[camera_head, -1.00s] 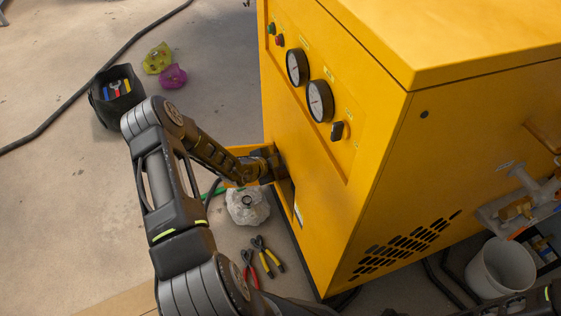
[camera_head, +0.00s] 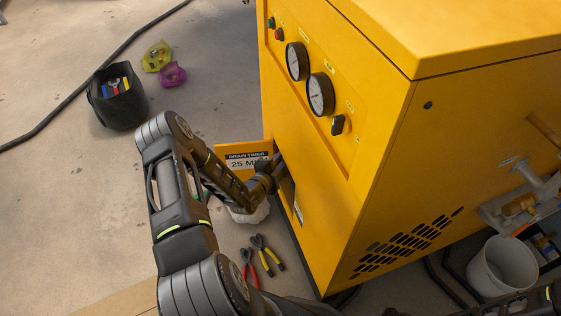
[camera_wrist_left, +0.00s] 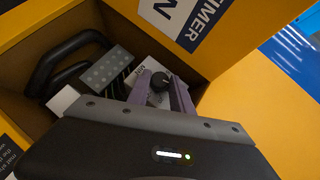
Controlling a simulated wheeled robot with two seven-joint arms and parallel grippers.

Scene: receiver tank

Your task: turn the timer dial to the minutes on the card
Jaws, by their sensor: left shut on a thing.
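The card (camera_head: 245,162) on the open yellow door reads "DRAIN TIMER 25 MIN"; the lower part is covered by my left arm. Part of it also shows in the left wrist view (camera_wrist_left: 184,17). The timer dial (camera_wrist_left: 160,82) is a small dark knob on a light plate marked "MIN", inside the cabinet's opening. My left gripper (camera_wrist_left: 161,90) is shut on the dial, a purple finger at each side. In the head view its fingertips are hidden in the opening. The dial's setting is too small to read. My right gripper is out of view.
The yellow cabinet (camera_head: 385,180) carries two gauges and a black switch (camera_head: 338,125). Inside the opening, a black hose (camera_wrist_left: 70,62) and a grey perforated block (camera_wrist_left: 107,68) sit left of the dial.

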